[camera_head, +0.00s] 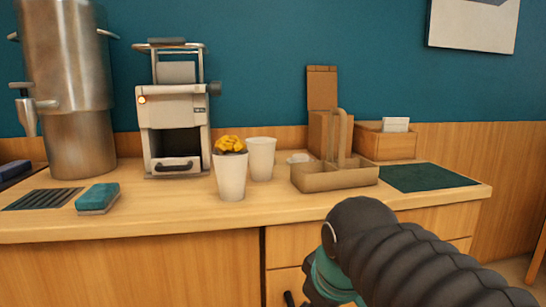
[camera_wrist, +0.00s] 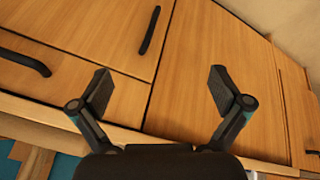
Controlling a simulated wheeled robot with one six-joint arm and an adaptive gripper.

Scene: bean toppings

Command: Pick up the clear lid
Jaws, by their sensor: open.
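A small pale, partly see-through shape (camera_head: 298,158) lies on the counter between the white cups and the cardboard carrier. It may be the clear lid, but it is too small to tell, and the carrier partly hides it. My gripper (camera_wrist: 160,88) is open and empty in the wrist view, facing the wooden cabinet fronts. In the head view my arm is at the lower right, in front of and below the counter edge, well apart from the pale shape. The gripper's fingers are mostly out of that view. No lid shows in the wrist view.
A white cup with yellow topping (camera_head: 231,177) stands before an empty-looking white cup (camera_head: 261,158). The cardboard carrier (camera_head: 335,179) is to their right, near a dark green mat (camera_head: 428,177). A machine (camera_head: 178,110), metal urn (camera_head: 70,80) and sponge (camera_head: 97,198) are left.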

